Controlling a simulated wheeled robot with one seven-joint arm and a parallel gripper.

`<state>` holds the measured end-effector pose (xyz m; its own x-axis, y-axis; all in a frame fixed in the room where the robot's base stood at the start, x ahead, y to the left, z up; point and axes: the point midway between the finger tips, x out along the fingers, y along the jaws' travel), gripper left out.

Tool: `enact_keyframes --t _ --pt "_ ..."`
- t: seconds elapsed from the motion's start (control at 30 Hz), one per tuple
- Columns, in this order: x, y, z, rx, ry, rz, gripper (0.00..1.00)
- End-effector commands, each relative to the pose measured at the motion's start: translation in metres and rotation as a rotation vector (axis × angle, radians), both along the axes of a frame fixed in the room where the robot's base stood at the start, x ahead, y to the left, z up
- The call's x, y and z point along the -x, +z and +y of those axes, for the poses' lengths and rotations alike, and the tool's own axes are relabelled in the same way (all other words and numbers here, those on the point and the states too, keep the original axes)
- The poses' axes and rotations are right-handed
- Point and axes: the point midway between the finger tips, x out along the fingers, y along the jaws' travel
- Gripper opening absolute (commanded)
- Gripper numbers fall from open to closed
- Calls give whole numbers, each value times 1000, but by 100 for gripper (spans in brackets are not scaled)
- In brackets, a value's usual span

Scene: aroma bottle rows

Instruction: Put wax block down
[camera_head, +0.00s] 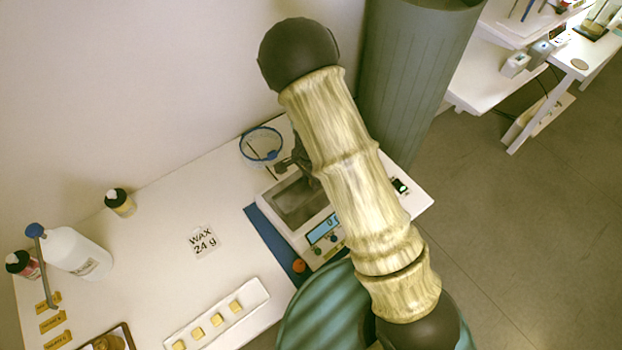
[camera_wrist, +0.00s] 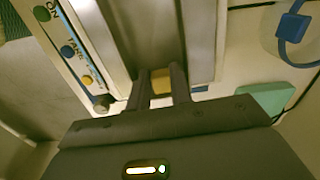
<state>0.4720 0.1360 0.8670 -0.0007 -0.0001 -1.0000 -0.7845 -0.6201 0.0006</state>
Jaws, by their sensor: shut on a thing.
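My gripper (camera_wrist: 162,78) is shut on a small yellow wax block (camera_wrist: 161,88), seen between the two fingers in the wrist view. The scale (camera_head: 325,228) shows its lit display, but I cannot read the full number. Its grey pan (camera_head: 298,201) also lies beneath my fingers in the wrist view (camera_wrist: 150,30). In the head view my gripper (camera_head: 292,167) is a dark shape over the pan's far edge, partly hidden by my arm. The block is hidden there. I cannot tell whether it touches the pan. A white tray (camera_head: 262,293) holds several more yellow blocks.
A card reading "WAX 24 g" (camera_head: 204,241) lies on the white table. A blue-rimmed glass vessel (camera_head: 261,145) stands behind the scale. A white wash bottle (camera_head: 78,255) and small bottles (camera_head: 119,202) stand left.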

Motion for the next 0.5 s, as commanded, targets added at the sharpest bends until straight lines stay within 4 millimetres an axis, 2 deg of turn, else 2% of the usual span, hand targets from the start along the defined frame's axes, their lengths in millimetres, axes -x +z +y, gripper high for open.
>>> enact_keyframes --t 0.27,0.3,0.33,0.5 --pt "0 -3 0 0 0 0 0" --pt "0 -3 0 0 0 0 27" --pt "0 -2 0 0 0 0 30" --pt "0 -2 0 0 0 0 30"
